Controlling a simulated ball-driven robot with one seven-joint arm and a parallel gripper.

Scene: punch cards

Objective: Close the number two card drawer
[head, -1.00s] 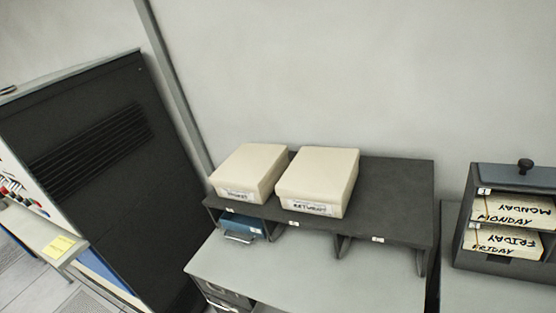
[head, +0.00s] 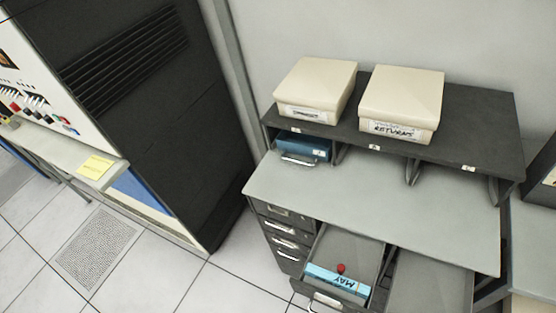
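A grey metal drawer (head: 352,246) stands pulled out from under the desk top at the bottom of the head view. Its front handle (head: 326,301) is at the lower edge. I cannot read a number on this drawer. Several shut drawers with handles (head: 284,228) are stacked at its left. A blue drawer (head: 303,147) with a metal handle sits in the left bay of the dark shelf; its label is too small to read. My gripper is not in view.
The grey desk top (head: 375,205) is bare. Two cream boxes (head: 316,88) (head: 402,104), one marked RETURNS, stand on the dark shelf (head: 480,115). A tall black cabinet (head: 165,130) is at left. The tiled floor (head: 170,270) is clear at lower left.

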